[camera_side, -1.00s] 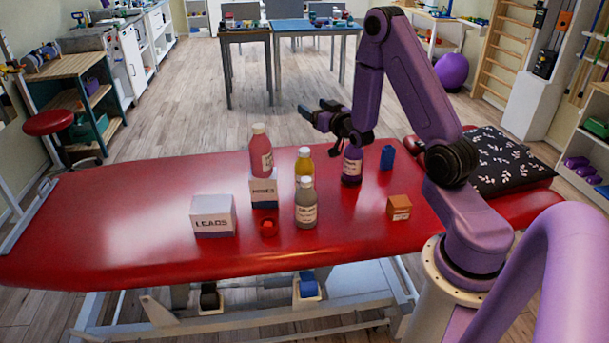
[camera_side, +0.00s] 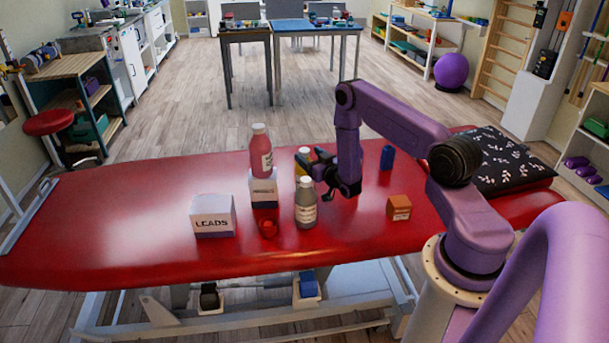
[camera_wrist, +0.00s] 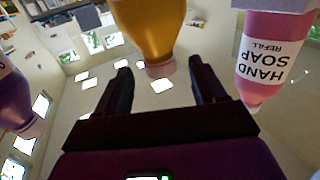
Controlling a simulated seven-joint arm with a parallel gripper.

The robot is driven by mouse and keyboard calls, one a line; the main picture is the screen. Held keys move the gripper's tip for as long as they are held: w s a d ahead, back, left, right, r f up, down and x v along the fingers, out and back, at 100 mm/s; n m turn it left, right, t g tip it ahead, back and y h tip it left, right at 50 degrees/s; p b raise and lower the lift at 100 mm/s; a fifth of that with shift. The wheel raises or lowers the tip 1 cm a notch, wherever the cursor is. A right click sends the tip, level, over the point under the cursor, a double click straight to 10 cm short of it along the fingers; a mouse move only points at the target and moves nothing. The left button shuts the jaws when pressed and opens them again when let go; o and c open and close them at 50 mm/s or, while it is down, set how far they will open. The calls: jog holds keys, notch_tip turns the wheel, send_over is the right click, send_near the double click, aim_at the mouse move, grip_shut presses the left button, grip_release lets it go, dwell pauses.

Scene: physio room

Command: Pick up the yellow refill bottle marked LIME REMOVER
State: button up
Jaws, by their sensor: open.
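The yellow bottle (camera_side: 303,156) stands on the red couch behind a grey bottle, and its lower part is hidden in the side view. In the wrist view, which looks upside down, the yellow bottle (camera_wrist: 150,25) is at top centre, its pale cap pointing down. No label shows on it. My gripper (camera_side: 314,162) is low beside it on its right, the fingers pointing toward it. In the wrist view my gripper (camera_wrist: 160,68) is open, with a finger on each side of the cap.
The grey bottle (camera_side: 306,204) stands close in front. A pink HAND SOAP bottle (camera_side: 261,157) stands on a white box (camera_side: 263,190) to the left; it also shows in the wrist view (camera_wrist: 265,60). A purple bottle (camera_wrist: 15,100) is at the wrist view's left. An orange box (camera_side: 399,207) sits right.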

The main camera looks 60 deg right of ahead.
aim_at(302, 149)
jog(key=shift+x, duration=2.8)
jog(key=shift+r, duration=0.1)
grip_shut()
